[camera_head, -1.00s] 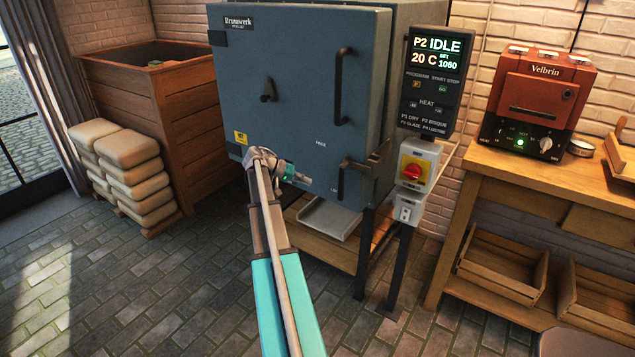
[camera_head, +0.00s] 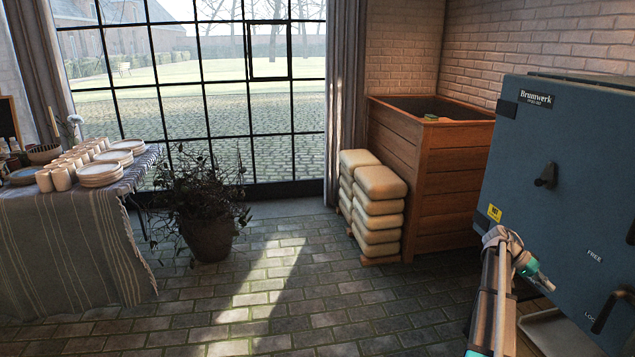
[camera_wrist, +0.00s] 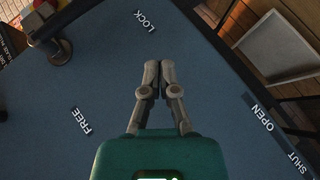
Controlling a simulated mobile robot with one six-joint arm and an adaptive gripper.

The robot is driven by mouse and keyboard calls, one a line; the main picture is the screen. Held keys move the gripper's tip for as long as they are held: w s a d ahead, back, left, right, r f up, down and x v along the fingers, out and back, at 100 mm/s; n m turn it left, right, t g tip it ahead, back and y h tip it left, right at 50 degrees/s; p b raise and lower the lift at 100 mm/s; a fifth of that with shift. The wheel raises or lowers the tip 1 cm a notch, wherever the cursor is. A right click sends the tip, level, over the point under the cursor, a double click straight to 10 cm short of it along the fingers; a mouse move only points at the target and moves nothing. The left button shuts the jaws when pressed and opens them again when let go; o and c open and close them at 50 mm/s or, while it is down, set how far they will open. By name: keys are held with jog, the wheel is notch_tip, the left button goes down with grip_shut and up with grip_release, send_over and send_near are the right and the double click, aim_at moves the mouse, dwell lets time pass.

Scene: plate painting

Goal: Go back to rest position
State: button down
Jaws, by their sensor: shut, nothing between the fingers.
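My gripper (camera_wrist: 158,75) is shut and empty in the wrist view, its two grey fingers close together. Behind it is the blue kiln door with the words FREE, LOCK, OPEN and SHUT. In the head view my gripper (camera_head: 548,285) is at the lower right, in front of the blue kiln (camera_head: 560,150). The kiln door looks closed, and part of the kiln is cut off by the right edge. I cannot tell whether the fingers touch the door.
A wooden bin (camera_head: 425,180) and stacked sacks (camera_head: 376,200) stand left of the kiln. A potted plant (camera_head: 207,240) stands before the window. A cloth-covered table (camera_head: 70,250) with plates and cups is at left. The brick floor (camera_head: 290,290) between is clear.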

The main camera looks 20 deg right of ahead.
jog(key=w+a+f+n+t+y, duration=0.1)
jog(key=w+a+f+n+t, duration=0.2)
jog(key=a, duration=0.9)
jog(key=w+a+f+n+t, duration=0.2)
jog(key=w+a, duration=0.2)
jog(key=a, duration=0.7)
jog(key=w+a+f+n+t+y, duration=0.1)
jog(key=w+a+f+n+t, duration=0.2)
jog(key=a, duration=0.9)
jog(key=s+a+f+n+t+y, duration=0.1)
jog(key=s+a+n+y, duration=0.2)
jog(key=a, duration=1.2)
jog(key=s+a+n+t+y, duration=0.15)
jog(key=a+n, duration=0.25)
jog(key=a, duration=1.1)
notch_tip(320, 180, up, 23)
jog(key=p, duration=2.3)
jog(key=shift+s+a+r+g+p, duration=0.15)
jog(key=shift+s+a+g+p, duration=0.1)
jog(key=shift+s+g+p, duration=0.1)
